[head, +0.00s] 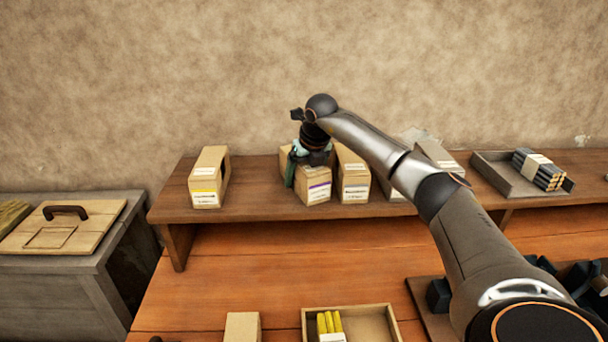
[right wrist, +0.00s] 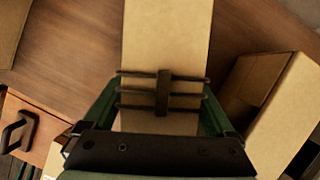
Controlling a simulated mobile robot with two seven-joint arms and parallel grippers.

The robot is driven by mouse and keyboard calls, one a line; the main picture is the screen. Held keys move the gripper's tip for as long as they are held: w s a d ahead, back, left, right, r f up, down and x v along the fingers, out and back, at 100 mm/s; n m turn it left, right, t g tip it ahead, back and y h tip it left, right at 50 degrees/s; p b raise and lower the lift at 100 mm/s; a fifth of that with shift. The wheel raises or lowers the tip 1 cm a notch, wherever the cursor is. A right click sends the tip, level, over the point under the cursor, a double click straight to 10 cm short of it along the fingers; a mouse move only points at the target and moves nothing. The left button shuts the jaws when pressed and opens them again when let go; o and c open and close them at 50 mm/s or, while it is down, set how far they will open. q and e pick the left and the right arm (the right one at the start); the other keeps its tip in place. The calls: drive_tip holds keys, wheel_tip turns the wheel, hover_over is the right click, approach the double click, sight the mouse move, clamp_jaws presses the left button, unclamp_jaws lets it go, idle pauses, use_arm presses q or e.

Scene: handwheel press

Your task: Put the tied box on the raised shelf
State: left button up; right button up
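The tied box (head: 316,190) is tan with a purple-striped label. It stands on the raised shelf (head: 256,206) between two other boxes. In the right wrist view the tied box (right wrist: 166,45) has dark cords across its top, joined by a dark strip. My right gripper (head: 308,163) reaches down over it from above. Its green fingers flank the box and look shut on its sides; the right wrist view also shows the gripper (right wrist: 162,115). The box's base looks level with its neighbours, but contact underneath is hidden. My left gripper is not in view.
A yellow-label box (head: 208,178) stands left with free shelf between. A white-label box (head: 352,177) stands close on the right. A grey tray (head: 492,172) with a banded bundle (head: 540,170) is further right. An open box with yellow sticks (head: 375,318) lies below on the bench.

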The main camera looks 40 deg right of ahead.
drive_tip(key=shift+o, duration=0.6)
drive_tip(key=shift+r, duration=0.1)
drive_tip(key=shift+r, duration=0.25)
drive_tip(key=v, duration=1.1)
drive_tip(key=shift+s+r, duration=0.15)
drive_tip(key=shift+r, duration=0.15)
